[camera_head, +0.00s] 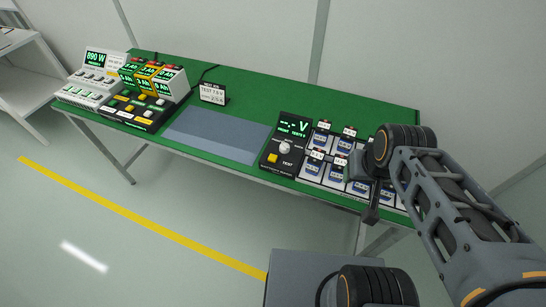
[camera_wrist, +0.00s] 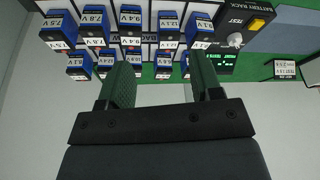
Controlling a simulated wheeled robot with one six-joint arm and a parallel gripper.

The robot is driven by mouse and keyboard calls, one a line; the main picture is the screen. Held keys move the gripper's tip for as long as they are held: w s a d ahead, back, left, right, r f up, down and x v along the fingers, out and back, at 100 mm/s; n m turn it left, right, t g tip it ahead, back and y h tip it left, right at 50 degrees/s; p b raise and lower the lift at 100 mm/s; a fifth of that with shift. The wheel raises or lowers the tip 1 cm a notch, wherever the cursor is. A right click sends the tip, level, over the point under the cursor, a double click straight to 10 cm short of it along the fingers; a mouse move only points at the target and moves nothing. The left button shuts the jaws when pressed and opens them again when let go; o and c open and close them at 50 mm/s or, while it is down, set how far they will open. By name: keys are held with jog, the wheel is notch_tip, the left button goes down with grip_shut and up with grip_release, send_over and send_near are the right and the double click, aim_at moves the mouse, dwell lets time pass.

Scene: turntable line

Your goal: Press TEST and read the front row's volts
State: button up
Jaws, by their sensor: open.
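The black battery rack tester (camera_head: 288,140) stands on the green table, right of centre. Its display (camera_head: 294,126) reads dashes and V, with a small line below that looks like "FRONT TESTS 0". The yellow TEST button (camera_head: 272,158) sits at its front left, beside a white knob (camera_head: 284,147). In the wrist view, the TEST button (camera_wrist: 257,25) and knob (camera_wrist: 235,40) appear upside down at upper right. Rows of blue batteries (camera_wrist: 131,62) with volt labels fill the rack. My gripper (camera_wrist: 163,88) is open and empty near the rack, apart from the button. My arm hides the rack's right end.
A grey-blue mat (camera_head: 218,134) lies left of the tester, bare. A small placard (camera_head: 212,94) stands behind it. A white shelf (camera_head: 20,75) stands further left.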

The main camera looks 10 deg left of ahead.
grip_shut()
dwell(0.3)
dwell(1.1)
